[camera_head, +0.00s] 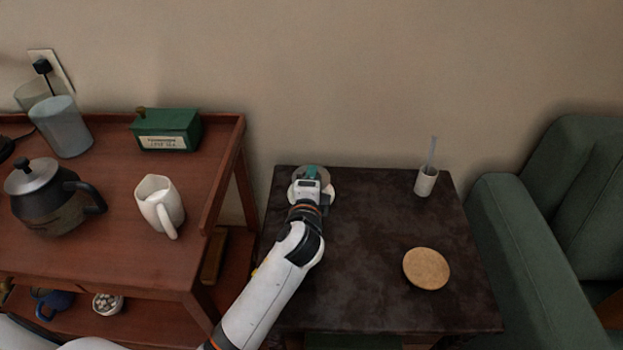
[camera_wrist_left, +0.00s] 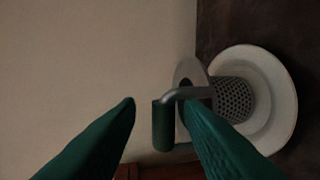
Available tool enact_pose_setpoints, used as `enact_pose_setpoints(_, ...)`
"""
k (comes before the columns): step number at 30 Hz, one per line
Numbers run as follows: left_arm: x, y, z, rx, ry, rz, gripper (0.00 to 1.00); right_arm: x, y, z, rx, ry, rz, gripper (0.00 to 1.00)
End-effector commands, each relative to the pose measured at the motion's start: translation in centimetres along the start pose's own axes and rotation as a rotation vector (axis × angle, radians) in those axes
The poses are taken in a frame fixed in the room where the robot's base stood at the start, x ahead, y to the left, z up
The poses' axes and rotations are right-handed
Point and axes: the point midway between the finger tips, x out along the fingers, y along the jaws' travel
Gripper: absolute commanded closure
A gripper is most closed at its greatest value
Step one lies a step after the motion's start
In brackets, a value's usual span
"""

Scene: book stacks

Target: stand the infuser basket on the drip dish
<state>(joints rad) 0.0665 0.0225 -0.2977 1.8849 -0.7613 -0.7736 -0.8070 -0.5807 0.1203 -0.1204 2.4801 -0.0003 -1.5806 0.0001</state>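The infuser basket (camera_wrist_left: 232,99) is a perforated metal cup with a bent metal arm ending in a green handle. In the left wrist view it stands with its base on the white round drip dish (camera_wrist_left: 286,92). My left gripper (camera_wrist_left: 160,108) is open, its green fingers on either side of the handle with a visible gap. In the head view my left gripper (camera_head: 311,173) is over the dish (camera_head: 328,194) at the dark table's back left corner, hiding most of the basket. My right gripper is out of view.
A wooden trolley (camera_head: 110,240) at left carries a kettle (camera_head: 50,198), a white jug (camera_head: 160,205) and a green box (camera_head: 166,130). A green armchair (camera_head: 530,250) is at right.

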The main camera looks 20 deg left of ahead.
Motion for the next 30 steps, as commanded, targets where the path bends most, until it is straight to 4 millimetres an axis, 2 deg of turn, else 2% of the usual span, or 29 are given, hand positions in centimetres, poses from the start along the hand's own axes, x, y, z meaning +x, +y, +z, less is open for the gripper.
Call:
enact_pose_setpoints(4,-3.0,0.1,0.0,-0.002,0.0,-0.004,0.66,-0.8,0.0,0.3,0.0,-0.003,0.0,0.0)
enact_pose_setpoints(9,-6.8,0.0,0.0,-0.001,0.0,-0.004,0.66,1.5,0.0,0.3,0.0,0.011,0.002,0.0)
enact_pose_setpoints(15,-10.0,0.0,0.0,-0.001,0.0,-0.003,0.66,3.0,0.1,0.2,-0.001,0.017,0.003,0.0)
enact_pose_setpoints(21,-11.1,0.1,0.0,-0.001,0.001,0.0,0.66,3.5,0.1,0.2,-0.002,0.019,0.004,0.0)
enact_pose_setpoints(30,-11.1,0.0,0.0,-0.001,0.001,0.0,0.66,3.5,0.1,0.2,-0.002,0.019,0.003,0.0)
